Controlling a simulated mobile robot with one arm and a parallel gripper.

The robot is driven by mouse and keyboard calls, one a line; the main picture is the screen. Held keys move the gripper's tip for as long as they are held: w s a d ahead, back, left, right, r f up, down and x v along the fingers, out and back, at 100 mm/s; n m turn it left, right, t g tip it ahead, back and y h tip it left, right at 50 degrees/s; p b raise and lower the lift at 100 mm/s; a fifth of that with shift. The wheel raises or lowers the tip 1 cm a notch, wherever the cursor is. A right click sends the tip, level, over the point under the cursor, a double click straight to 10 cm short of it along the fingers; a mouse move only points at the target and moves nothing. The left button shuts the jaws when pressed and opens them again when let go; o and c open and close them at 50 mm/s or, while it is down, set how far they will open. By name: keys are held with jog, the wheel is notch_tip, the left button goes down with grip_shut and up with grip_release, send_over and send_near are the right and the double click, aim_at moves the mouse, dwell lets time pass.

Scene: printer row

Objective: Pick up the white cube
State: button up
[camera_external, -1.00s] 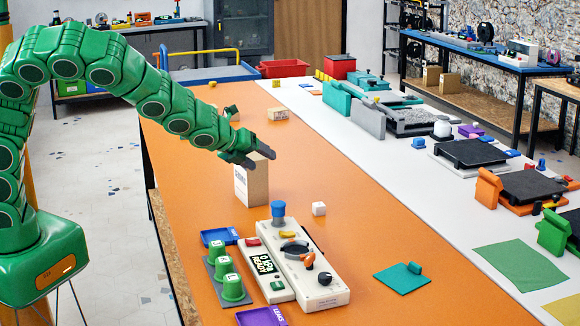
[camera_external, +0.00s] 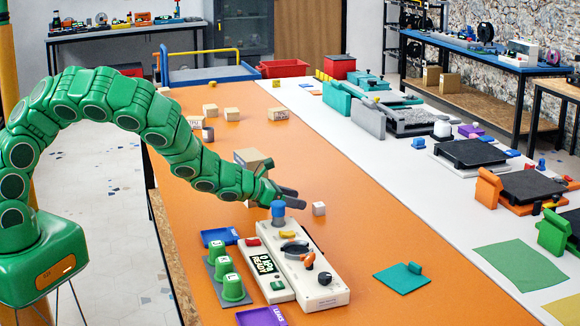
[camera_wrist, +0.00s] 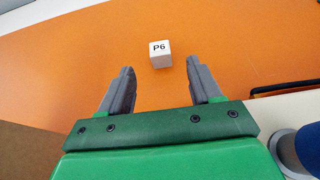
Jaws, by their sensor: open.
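The white cube (camera_external: 319,208) sits on the orange table, just right of my gripper in the external view. In the wrist view the white cube (camera_wrist: 160,54) shows a face marked "P6".
A cardboard box (camera_external: 250,158) stands behind my arm, partly hidden. A blue-capped post (camera_external: 278,209) on the white control panel (camera_external: 318,284) is close below my gripper. Green cups (camera_external: 232,287) stand left of the panel. The orange table (camera_external: 375,235) is clear right of the cube.

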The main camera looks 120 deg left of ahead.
aim_at(318, 204)
jog(key=shift+x, duration=3.9)
jog(key=shift+r, duration=0.1)
jog(key=c, duration=1)
jog(key=shift+c, duration=0.2)
